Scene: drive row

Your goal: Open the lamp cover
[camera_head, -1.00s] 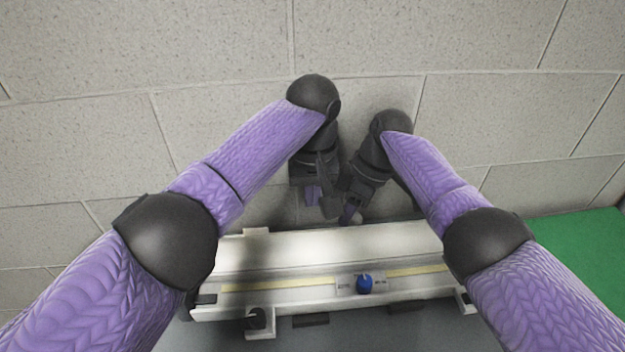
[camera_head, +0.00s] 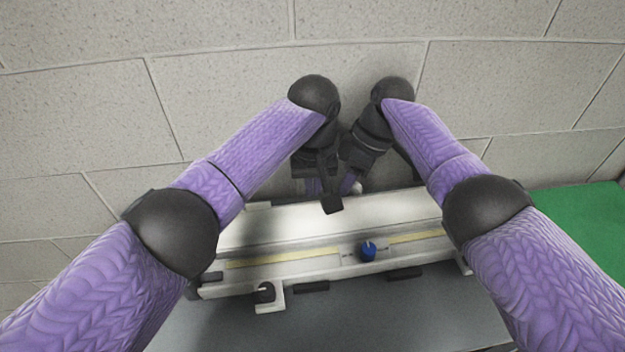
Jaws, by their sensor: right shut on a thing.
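The lamp cover (camera_head: 285,226) appears to be the long white panel of the low fixture in front of the wall. My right gripper (camera_head: 351,186) is at its back edge, right of centre. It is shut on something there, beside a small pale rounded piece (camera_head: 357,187). That looks like part of the cover, but the hold is mostly hidden. My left gripper (camera_head: 318,186) is close beside it on the left, pointing down. Its fingers are largely hidden, so I cannot tell whether they are open. A dark block (camera_head: 332,204) shows over the panel's back edge.
A blue knob (camera_head: 368,251) stands on the fixture's front strip, between yellow bands. A dark knob (camera_head: 265,292) sits on a white bracket at the front left. A grey surface (camera_head: 350,320) lies in front. A block wall (camera_head: 220,90) closes the back. A green surface (camera_head: 585,235) is at the right.

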